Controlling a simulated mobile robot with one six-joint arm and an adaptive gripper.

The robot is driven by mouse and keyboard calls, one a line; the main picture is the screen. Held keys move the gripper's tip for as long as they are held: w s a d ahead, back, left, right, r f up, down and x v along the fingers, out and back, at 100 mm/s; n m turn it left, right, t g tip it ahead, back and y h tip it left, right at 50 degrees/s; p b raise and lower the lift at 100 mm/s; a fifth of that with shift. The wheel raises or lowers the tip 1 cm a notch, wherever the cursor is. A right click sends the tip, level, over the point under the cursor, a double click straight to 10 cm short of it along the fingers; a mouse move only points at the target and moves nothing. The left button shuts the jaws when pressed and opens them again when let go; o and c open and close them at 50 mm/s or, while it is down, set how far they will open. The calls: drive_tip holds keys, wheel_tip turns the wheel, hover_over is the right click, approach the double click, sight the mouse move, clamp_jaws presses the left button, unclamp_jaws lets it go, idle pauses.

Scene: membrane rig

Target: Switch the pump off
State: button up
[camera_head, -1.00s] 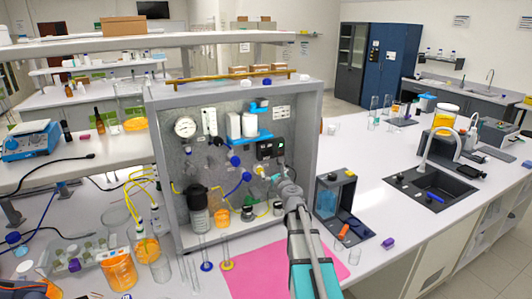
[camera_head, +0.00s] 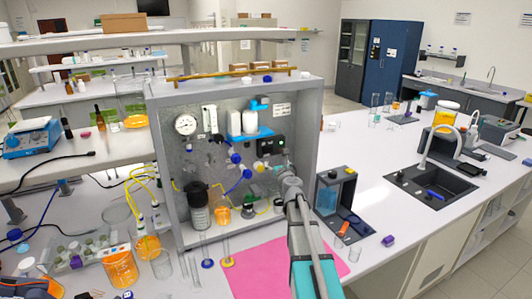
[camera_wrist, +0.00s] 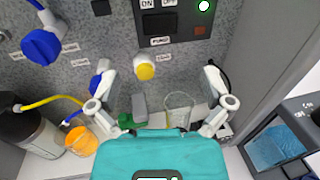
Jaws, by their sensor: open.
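The pump's black control panel (camera_wrist: 172,22) is on the grey rig wall at the top of the wrist view, with ON and OFF labels above it and a PUMP label below. A green lamp (camera_wrist: 204,6) glows at its upper right. A small red part (camera_wrist: 199,30) sits below the lamp. In the head view the panel (camera_head: 270,145) is at the right of the back wall. My gripper (camera_wrist: 161,82) is open and empty below the panel, fingers apart. A white knob with a yellow face (camera_wrist: 146,70) shows between the fingers. In the head view my gripper (camera_head: 280,172) is inside the rig.
A blue valve handle (camera_wrist: 42,46) is at the left of the wrist view. A dark bottle (camera_head: 199,207) and an orange-filled jar (camera_head: 222,214) stand on the rig floor. The rig's right side wall (camera_head: 300,130) is close to my arm. A pink mat (camera_head: 250,270) lies in front.

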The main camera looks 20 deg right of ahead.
sight(268, 149)
drive_tip(key=w, duration=0.3)
drive_tip(key=w+d, duration=0.1)
drive_tip(key=w, duration=0.6)
drive_tip(key=shift+w+d, duration=0.35)
drive_tip(key=c, duration=1)
drive_tip(key=shift+c, duration=0.2)
drive_tip(key=shift+d+n+y, duration=0.1)
drive_tip(key=shift+n+y, duration=0.2)
drive_tip(key=shift+y, duration=0.2)
drive_tip(key=shift+d+n+y, duration=0.2)
drive_tip(key=shift+n+y, duration=0.9)
drive_tip(key=shift+y, duration=0.6)
